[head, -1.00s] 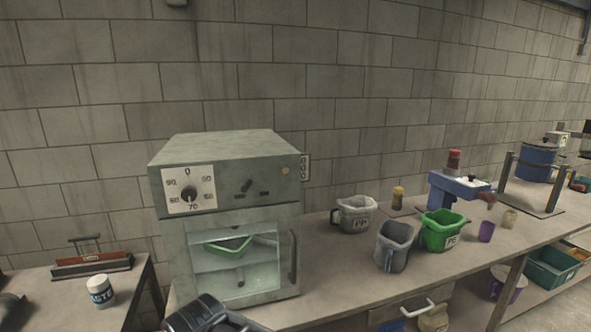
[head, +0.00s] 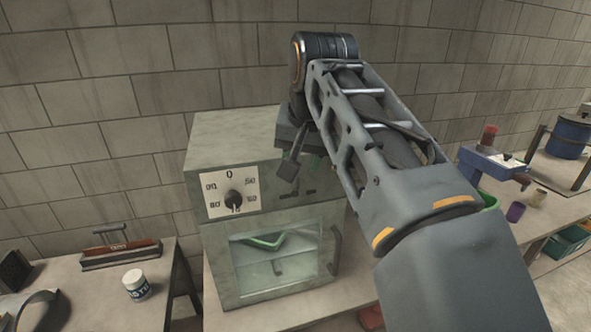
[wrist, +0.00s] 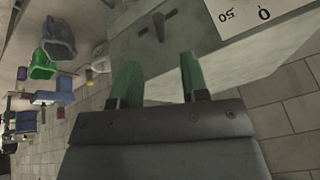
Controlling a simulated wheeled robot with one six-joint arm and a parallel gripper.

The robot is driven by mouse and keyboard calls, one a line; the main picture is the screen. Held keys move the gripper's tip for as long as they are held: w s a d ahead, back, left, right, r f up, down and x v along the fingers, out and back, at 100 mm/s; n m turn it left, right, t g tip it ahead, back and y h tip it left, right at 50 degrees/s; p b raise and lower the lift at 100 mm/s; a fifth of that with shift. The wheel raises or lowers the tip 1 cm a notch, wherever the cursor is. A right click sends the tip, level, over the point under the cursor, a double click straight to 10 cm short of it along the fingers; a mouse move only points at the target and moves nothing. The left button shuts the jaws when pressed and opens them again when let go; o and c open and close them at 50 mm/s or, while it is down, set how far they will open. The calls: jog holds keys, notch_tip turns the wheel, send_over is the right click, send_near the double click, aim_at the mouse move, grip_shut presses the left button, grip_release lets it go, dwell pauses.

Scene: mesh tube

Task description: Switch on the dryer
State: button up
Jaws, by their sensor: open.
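The dryer (head: 265,212) is a grey-green box on the bench with a window door and a numbered dial (head: 234,199) on its front. In the wrist view a dark lever switch (wrist: 158,27) stands on the dryer's front, beside the dial plate (wrist: 250,12). My gripper (wrist: 158,70) is open, with green fingers apart and nothing between them. The switch lies just beyond the gap between the fingertips, apart from them.
A green tray (head: 266,242) shows behind the dryer's window. A white jar (head: 136,284) stands on the left table. A blue machine (head: 490,166) is on the bench at right. In the wrist view a green container (wrist: 42,65) and a grey jug (wrist: 60,38) stand to the left.

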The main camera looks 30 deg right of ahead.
aim_at(296, 187)
jog(key=shift+m, duration=0.3)
jog(key=x, duration=0.7)
jog(key=d+x, duration=0.1)
jog(key=x, duration=0.2)
jog(key=shift+w+p, duration=0.3)
jog(key=shift+w, duration=0.15)
jog(key=shift+c, duration=0.5)
